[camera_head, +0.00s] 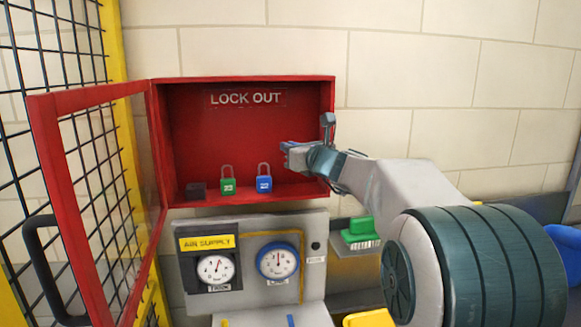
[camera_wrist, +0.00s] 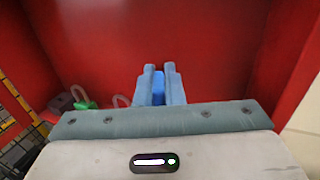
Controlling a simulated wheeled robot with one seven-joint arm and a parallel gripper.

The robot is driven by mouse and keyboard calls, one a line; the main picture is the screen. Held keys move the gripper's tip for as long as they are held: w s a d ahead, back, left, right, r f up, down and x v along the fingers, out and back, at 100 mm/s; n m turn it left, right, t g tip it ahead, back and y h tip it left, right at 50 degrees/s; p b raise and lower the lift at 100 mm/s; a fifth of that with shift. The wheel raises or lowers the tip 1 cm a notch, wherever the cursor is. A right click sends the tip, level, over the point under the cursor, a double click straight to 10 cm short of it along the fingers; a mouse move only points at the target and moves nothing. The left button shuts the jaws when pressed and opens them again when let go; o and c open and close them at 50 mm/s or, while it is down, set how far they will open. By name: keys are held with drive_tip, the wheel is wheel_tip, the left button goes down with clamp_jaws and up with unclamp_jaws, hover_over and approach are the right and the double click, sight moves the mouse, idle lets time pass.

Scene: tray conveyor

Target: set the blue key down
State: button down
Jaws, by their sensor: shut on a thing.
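My gripper (camera_head: 288,150) reaches into the open red lock-out box (camera_head: 243,82) from the right, above its floor. In the wrist view, the two light-blue fingers (camera_wrist: 158,80) are closed around a brighter blue piece (camera_wrist: 158,92), which looks like the blue key. Only a little of it shows between the fingers, and I cannot make out its shape. In the head view the key cannot be told apart from the fingers. The gripper is above and to the right of a blue padlock (camera_head: 264,184), apart from it.
A green padlock (camera_head: 228,186) and a dark block (camera_head: 196,190) stand left of the blue padlock. The box door (camera_head: 62,110) is swung open to the left. A gauge panel (camera_head: 240,222) is below. The box floor to the right of the blue padlock looks clear.

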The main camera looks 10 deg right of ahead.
drive_tip(key=shift+s+f, duration=0.2)
drive_tip(key=shift+f, duration=1)
wheel_tip(320, 180, down, 3)
drive_tip(key=shift+f, duration=0.2)
drive_tip(key=shift+w+f+p, duration=0.2)
drive_tip(key=shift+f+p, duration=0.1)
drive_tip(key=shift+p, duration=0.2)
drive_tip(key=shift+f+b, duration=0.2)
drive_tip(key=shift+b, duration=0.1)
drive_tip(key=c, duration=1.5)
unclamp_jaws()
drive_tip(key=shift+c, duration=0.2)
drive_tip(key=shift+r, duration=0.15)
